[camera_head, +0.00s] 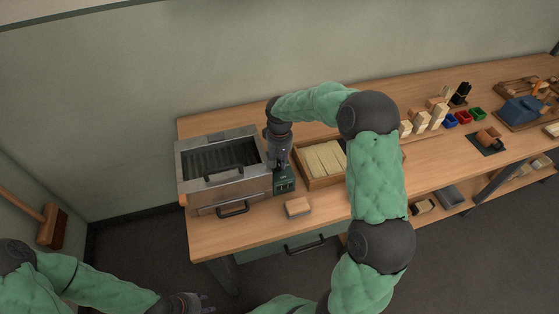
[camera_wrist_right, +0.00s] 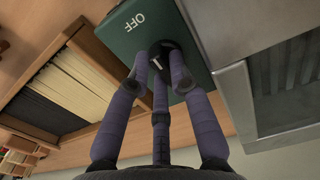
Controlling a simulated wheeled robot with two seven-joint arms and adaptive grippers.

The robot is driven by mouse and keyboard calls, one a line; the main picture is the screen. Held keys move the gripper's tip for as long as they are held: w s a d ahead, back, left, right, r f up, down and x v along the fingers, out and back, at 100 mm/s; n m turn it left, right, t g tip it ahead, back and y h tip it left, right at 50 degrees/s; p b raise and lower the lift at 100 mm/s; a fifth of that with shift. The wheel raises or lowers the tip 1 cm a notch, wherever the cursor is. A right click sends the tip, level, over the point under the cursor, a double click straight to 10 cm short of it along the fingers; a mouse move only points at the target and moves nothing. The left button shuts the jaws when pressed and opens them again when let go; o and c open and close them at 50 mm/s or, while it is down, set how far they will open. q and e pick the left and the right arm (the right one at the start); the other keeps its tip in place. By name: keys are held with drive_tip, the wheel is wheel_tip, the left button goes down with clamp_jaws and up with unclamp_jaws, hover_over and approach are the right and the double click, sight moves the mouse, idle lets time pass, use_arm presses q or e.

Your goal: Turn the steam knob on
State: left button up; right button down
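The steam knob (camera_wrist_right: 163,52) is black with a short white mark, on a green box marked OFF (camera_wrist_right: 131,47). This control box also shows in the head view (camera_head: 286,183), at the right front of the metal steamer (camera_head: 212,196). My right gripper (camera_wrist_right: 161,66) reaches the knob from above; its fingers are bent in on either side of it and appear to grip it. The fingers hide part of the knob. My left gripper (camera_head: 203,302) is low in the head view, away from the bench, with its fingers apart and empty.
A wooden tray of pale strips (camera_head: 324,158) stands right of the control box. A small wooden block (camera_head: 298,207) lies near the bench's front edge. Blocks, coloured bins and a blue tool (camera_head: 524,110) stand farther right. A broom (camera_head: 51,226) leans at left.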

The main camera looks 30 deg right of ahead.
drive_tip(key=n+p, duration=0.2)
drive_tip(key=n, duration=0.1)
drive_tip(key=shift+r+p, duration=0.15)
drive_tip(key=shift+p, duration=0.15)
drive_tip(key=n+p, duration=0.1)
drive_tip(key=n, duration=0.2)
drive_tip(key=n+p, duration=0.2)
drive_tip(key=shift+w+d+n, duration=0.15)
drive_tip(key=shift+w+n, duration=0.05)
drive_tip(key=shift+n, duration=0.2)
drive_tip(key=n+p, duration=0.2)
drive_tip(key=n, duration=0.2)
drive_tip(key=shift+w, duration=0.15)
drive_tip(key=shift+w+n+p, duration=0.15)
drive_tip(key=shift+n+p, duration=1.05)
drive_tip(key=shift+n, duration=1.3)
drive_tip(key=c, duration=1.4)
unclamp_jaws()
